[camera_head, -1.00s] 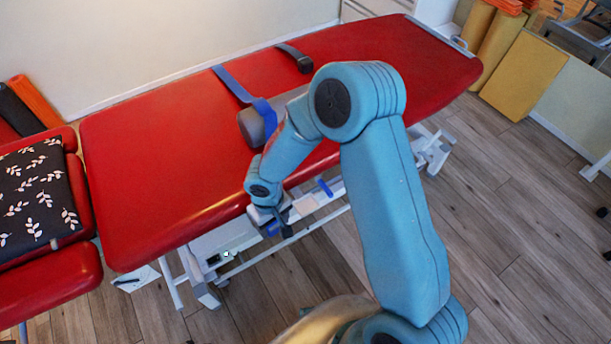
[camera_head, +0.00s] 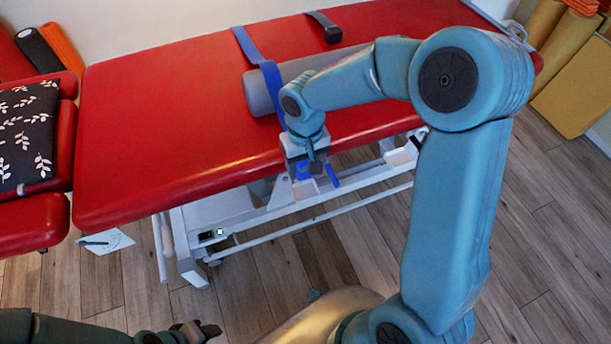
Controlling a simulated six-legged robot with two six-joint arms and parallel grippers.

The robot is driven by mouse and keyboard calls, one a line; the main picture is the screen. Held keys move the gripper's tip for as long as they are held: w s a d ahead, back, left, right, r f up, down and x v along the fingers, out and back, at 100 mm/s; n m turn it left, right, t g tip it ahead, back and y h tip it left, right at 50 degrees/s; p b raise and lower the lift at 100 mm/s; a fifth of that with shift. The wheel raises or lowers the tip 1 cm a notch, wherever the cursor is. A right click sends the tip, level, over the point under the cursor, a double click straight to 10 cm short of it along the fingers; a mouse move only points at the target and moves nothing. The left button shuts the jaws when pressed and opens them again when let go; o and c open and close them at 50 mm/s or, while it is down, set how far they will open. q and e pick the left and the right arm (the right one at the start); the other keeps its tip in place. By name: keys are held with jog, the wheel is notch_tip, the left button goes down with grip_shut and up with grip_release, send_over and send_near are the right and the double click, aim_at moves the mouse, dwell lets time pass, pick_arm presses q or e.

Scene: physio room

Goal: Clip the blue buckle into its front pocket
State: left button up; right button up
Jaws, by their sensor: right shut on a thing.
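My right gripper (camera_head: 306,170) points down at the near edge of the red treatment table. It is shut on the blue buckle (camera_head: 302,174), of which only a small part shows below the fingers. A blue piece (camera_head: 333,177) shows just right of it against the white frame; I cannot tell whether it belongs to the buckle or the pocket. The front pocket is not clear to me, and the gripper hides part of this area. A blue strap (camera_head: 246,46) runs over a grey roll (camera_head: 258,94). My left gripper (camera_head: 205,331) is low in the picture, away from the table; its jaw gap is unclear.
The red table (camera_head: 170,115) fills the middle, on a white frame (camera_head: 245,217). A black strap (camera_head: 325,27) lies at its far edge. A patterned cushion (camera_head: 27,132) lies on a red seat at left. The wooden floor (camera_head: 545,240) is clear at right.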

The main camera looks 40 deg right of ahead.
aim_at(306, 193)
jog(key=shift+s+f, duration=0.1)
jog(key=shift+f, duration=0.2)
notch_tip(306, 193, down, 8)
jog(key=b, duration=0.6)
jog(key=shift+r, duration=0.25)
jog(key=shift+s+a+b, duration=0.1)
jog(key=shift+b, duration=0.2)
